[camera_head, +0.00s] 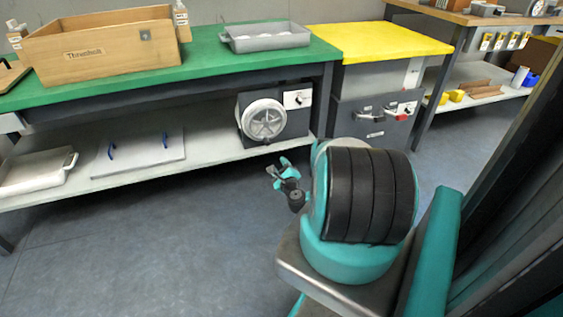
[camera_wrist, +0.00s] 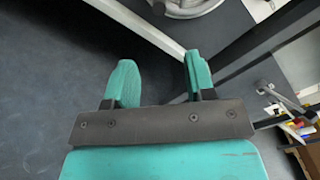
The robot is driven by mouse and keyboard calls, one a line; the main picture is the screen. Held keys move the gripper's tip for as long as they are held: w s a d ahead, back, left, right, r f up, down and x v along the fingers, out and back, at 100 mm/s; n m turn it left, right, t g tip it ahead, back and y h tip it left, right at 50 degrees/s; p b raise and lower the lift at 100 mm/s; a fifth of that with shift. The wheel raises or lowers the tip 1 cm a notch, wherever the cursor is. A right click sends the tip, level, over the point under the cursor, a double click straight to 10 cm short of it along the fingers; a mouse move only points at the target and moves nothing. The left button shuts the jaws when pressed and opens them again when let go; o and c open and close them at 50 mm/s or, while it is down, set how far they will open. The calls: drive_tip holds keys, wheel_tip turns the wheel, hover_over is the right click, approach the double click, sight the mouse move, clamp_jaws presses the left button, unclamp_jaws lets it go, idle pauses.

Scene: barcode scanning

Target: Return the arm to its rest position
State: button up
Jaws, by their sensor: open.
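My gripper (camera_head: 283,172) shows in the head view just left of my arm's black and teal joint, in front of the lower shelf and above the floor. In the wrist view my gripper (camera_wrist: 160,80) has its two teal fingers spread apart, with nothing between them but floor and a shelf edge. It is open and empty. My arm (camera_head: 360,205) is folded close to my body at the right of the head view, and it hides part of the floor and cabinet behind it.
A green-topped bench (camera_head: 207,62) bears a wooden box (camera_head: 100,55) and a grey tray (camera_head: 265,36). Its lower shelf (camera_head: 215,155) holds a device with a round wheel (camera_head: 264,119). A yellow-topped cabinet (camera_head: 380,42) stands right of it. The floor (camera_head: 150,250) at front left is clear.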

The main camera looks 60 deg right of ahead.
drive_tip(key=shift+v, duration=0.8)
